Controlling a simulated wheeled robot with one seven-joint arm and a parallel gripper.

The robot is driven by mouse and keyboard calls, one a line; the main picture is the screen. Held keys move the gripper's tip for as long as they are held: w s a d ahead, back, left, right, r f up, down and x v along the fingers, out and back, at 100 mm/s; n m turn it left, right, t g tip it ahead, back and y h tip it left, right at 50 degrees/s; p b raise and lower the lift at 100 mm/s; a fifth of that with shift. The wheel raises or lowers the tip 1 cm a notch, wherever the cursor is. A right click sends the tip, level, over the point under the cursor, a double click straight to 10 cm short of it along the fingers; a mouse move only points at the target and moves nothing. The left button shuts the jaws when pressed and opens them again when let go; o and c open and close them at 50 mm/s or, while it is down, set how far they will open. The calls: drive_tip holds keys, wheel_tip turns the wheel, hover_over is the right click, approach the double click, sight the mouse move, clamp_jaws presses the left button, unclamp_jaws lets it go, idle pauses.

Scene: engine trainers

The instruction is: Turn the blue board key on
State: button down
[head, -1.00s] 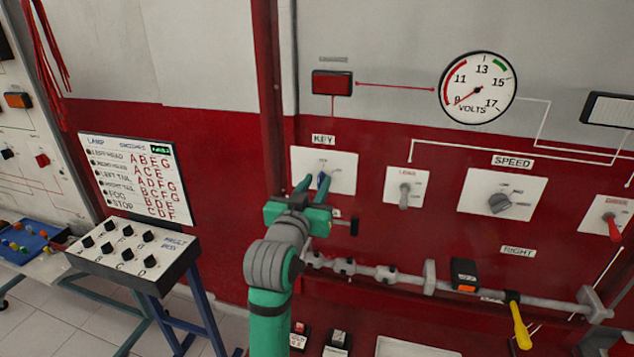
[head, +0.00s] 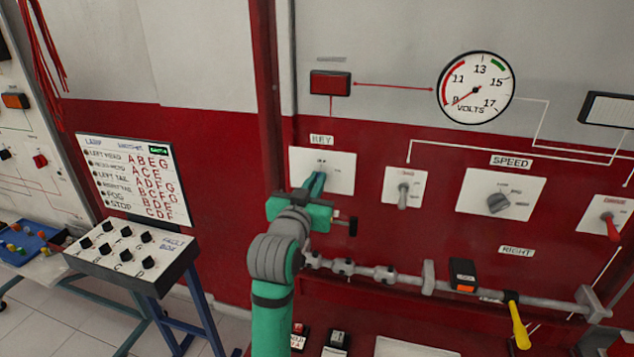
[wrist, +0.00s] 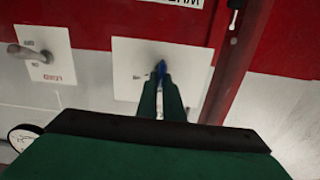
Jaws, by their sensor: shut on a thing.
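The blue key (wrist: 161,69) sits in the white key plate (wrist: 130,62) on the red board, with only its tip showing between my fingertips in the wrist view. In the head view the key plate (head: 338,174) lies under the KEY label, and my fingers cover the key. My gripper (head: 316,182) is at the plate, its two green fingers close together and shut on the key. It also shows in the wrist view (wrist: 162,82). How far the key is turned cannot be told.
A lever switch plate (head: 391,188) and the speed knob (head: 499,203) lie to the right. A rail (head: 380,274) runs below my gripper. The volts gauge (head: 475,88) needle points near 9. A fault box (head: 130,255) stands to the left.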

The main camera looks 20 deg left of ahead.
drive_tip(key=m, duration=0.7)
drive_tip(key=d+m, duration=0.1)
drive_tip(key=m, duration=0.3)
drive_tip(key=shift+f+m, duration=0.3)
idle(0.4)
drive_tip(key=c, duration=1.9)
unclamp_jaws()
drive_tip(key=s+d, duration=0.1)
drive_tip(key=s, duration=0.9)
drive_tip(key=shift+s+d, duration=0.25)
drive_tip(key=shift+s, duration=0.1)
